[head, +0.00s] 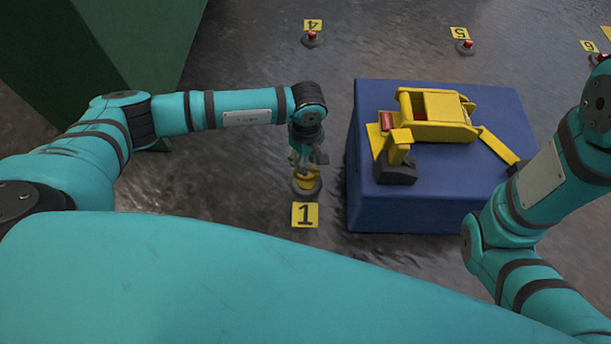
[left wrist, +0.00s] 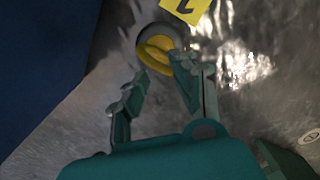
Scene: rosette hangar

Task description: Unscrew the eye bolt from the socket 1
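The yellow eye bolt (head: 304,180) stands in socket 1 (head: 311,194), a dark round base on the floor behind the yellow "1" plate (head: 305,215). My left gripper (head: 308,158) points down just above the bolt in the head view and hides its upper part. In the left wrist view, the bolt (left wrist: 154,50) shows as a yellow loop just beyond the fingertips, over the grey socket (left wrist: 168,31). The left gripper's fingers (left wrist: 158,76) are spread apart with nothing held between them. Whether a finger touches the bolt cannot be told. My right gripper is not in view.
A blue block (head: 420,213) stands right of socket 1, with a yellow device (head: 440,108) on it. A large green box (head: 130,40) stands at the back left. Red-topped sockets 4 (head: 312,40) and 5 (head: 465,47) are farther back. Floor between is clear.

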